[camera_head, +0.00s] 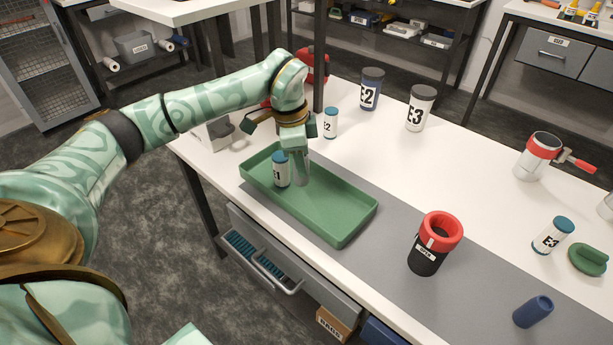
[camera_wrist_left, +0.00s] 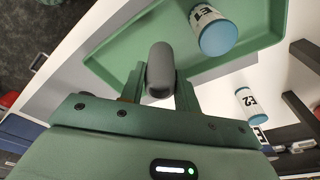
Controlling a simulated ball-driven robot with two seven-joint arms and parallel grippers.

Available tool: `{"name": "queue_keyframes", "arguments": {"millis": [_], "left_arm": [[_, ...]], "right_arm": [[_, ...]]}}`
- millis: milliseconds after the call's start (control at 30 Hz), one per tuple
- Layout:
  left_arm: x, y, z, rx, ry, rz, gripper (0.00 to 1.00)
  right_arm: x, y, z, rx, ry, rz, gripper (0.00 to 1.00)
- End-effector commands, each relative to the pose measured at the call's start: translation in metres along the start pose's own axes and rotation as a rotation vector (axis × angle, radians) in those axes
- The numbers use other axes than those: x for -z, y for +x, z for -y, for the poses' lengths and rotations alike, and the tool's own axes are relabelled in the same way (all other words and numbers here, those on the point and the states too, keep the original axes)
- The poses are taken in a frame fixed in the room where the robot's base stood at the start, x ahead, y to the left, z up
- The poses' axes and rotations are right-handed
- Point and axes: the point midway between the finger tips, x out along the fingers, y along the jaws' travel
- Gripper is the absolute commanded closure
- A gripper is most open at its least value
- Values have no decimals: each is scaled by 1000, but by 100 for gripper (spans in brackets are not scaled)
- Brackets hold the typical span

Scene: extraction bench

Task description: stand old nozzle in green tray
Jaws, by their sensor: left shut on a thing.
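My left gripper (camera_head: 297,152) is over the back left part of the green tray (camera_head: 345,235), fingers pointing down. It is shut on a grey rounded nozzle (camera_head: 303,172), which hangs upright at the tray. The nozzle (camera_wrist_left: 160,70) also shows between the two fingers in the left wrist view, with the tray (camera_wrist_left: 115,62) beyond it. I cannot tell whether its lower end touches the tray floor. A blue-capped E1 vial (camera_head: 281,172) stands in the tray just left of the nozzle, and it also shows in the left wrist view (camera_wrist_left: 213,30). My right gripper is not in view.
A blue-capped E2 vial (camera_head: 330,123) stands behind the tray. Larger E2 (camera_head: 371,90) and E3 (camera_head: 420,108) containers stand farther back. A black cup with a red rim (camera_head: 434,243) is right of the tray. The tray's front right part is empty.

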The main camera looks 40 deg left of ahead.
Motion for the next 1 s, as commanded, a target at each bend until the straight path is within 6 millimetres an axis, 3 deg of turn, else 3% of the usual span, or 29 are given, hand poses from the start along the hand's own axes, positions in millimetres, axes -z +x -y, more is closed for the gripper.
{"name": "queue_keyframes", "arguments": {"millis": [33, 267, 500, 867, 900, 967, 1000], "left_arm": [[0, 12, 6, -2, -3, 1, 90], [3, 24, 19, 1, -1, -1, 90], [-2, 62, 23, -1, 0, 2, 90], [-2, 61, 23, 2, 0, -1, 90], [-2, 62, 23, 2, 0, -1, 63], [-2, 62, 23, 2, 0, -1, 47], [-2, 62, 23, 2, 0, -1, 47]], "right_arm": [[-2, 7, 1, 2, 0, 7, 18], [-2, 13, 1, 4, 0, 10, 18], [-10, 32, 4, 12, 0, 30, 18], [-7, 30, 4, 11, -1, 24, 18], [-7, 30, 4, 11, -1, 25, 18], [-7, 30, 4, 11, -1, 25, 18], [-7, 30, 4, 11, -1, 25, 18]]}}
